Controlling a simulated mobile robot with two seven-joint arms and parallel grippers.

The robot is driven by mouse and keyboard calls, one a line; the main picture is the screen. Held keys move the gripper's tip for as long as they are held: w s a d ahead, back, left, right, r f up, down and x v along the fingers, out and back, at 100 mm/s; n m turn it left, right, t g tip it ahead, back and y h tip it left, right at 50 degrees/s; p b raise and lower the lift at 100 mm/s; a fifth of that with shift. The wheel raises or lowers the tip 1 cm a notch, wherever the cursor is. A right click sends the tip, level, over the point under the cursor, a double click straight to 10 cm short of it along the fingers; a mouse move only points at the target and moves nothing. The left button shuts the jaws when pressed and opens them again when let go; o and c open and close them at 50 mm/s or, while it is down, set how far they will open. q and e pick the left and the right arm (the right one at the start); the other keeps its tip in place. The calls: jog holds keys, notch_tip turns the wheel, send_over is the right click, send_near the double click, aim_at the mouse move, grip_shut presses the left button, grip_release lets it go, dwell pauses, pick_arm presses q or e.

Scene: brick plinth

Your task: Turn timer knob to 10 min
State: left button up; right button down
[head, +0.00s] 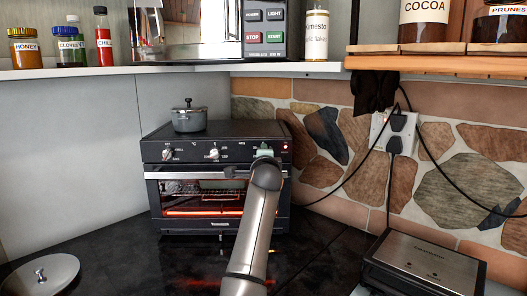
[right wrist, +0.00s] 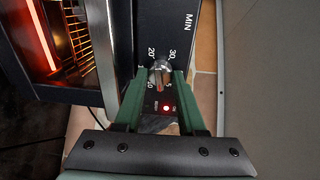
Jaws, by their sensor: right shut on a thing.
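The toaster oven (head: 190,149) stands on the dark counter with its control panel facing me. Its timer knob (right wrist: 159,72) is at the panel's right end, among marks including 30, 20, 10 and 5 beside the word MIN. My right gripper (right wrist: 157,80) is shut on the timer knob, one green finger on each side. In the head view my right arm reaches up to the panel's right end and its wrist hides the knob. I cannot tell the knob's exact setting. My left gripper is not in view.
Two other knobs (head: 214,154) sit left on the panel, above the door handle. A red lamp (right wrist: 166,107) is lit and the oven glows inside. A dark pot (head: 188,118) stands on top. A steel-topped appliance (head: 425,262) is at front right, a lid (head: 42,276) at front left.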

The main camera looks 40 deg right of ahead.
jog(key=shift+f+m+t+y+p, duration=0.1)
jog(key=shift+m+t+y+p, duration=0.2)
jog(key=shift+m+p, duration=2.85)
jog(key=shift+m+b, duration=0.35)
jog(key=shift+m, duration=0.2)
jog(key=c, duration=0.5)
grip_release()
jog(key=shift+d, duration=0.1)
jog(key=shift+s, duration=0.1)
